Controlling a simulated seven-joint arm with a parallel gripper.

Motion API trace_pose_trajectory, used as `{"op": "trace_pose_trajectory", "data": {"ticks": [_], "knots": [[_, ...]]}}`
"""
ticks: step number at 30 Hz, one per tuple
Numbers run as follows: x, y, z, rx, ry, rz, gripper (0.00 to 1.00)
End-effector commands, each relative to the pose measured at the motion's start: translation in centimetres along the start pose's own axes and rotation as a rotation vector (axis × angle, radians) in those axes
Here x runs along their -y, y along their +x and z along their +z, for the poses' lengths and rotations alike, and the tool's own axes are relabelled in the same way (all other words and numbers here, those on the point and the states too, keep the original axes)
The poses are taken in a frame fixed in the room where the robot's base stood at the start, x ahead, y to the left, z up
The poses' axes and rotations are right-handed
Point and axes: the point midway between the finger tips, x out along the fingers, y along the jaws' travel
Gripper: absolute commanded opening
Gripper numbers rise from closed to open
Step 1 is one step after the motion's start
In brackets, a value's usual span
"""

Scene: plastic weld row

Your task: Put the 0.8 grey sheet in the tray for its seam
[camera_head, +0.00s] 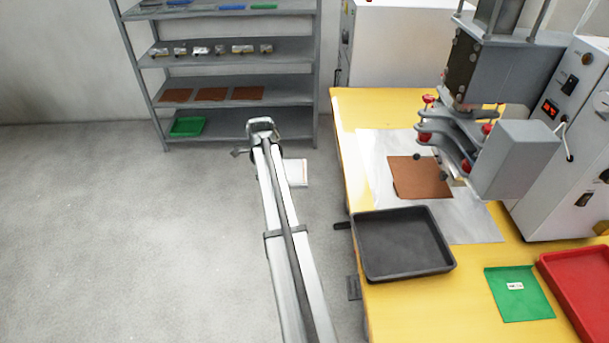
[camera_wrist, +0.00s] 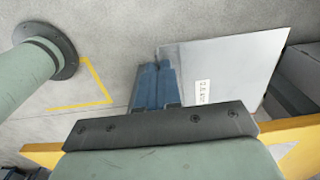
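In the wrist view my gripper (camera_wrist: 157,72) has its blue fingers close together on one edge of a thin, pale grey sheet (camera_wrist: 237,60). The sheet bears a small white label (camera_wrist: 202,93) whose print I cannot read. It is held off the floor, reaching out to the right of the fingers. In the head view I cannot make out my gripper or this sheet. An empty dark grey tray (camera_head: 401,244) lies on the near left part of the yellow table (camera_head: 395,310). Part of a red tray (camera_head: 590,280) shows at the right edge.
A labelled green sheet (camera_head: 520,293) lies between the trays. A brown sheet (camera_head: 420,177) lies on a white mat (camera_head: 470,225) below the welding machine (camera_head: 515,160). A shelf rack (camera_head: 220,88) stands behind, holding brown sheets and small parts. Open floor (camera_head: 120,240) lies left.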

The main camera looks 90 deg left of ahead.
Motion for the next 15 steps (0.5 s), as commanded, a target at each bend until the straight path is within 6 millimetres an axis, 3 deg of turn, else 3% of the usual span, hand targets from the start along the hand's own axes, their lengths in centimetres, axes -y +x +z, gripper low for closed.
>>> {"op": "trace_pose_trajectory", "data": {"ticks": [9,11,15], "knots": [[0.1,-0.2,-0.3,0.000,0.004,0.000,0.00],[-0.2,-0.2,-1.1,0.000,0.009,0.000,0.00],[-1.1,-0.6,-4.8,0.000,0.033,-0.001,0.00]]}}
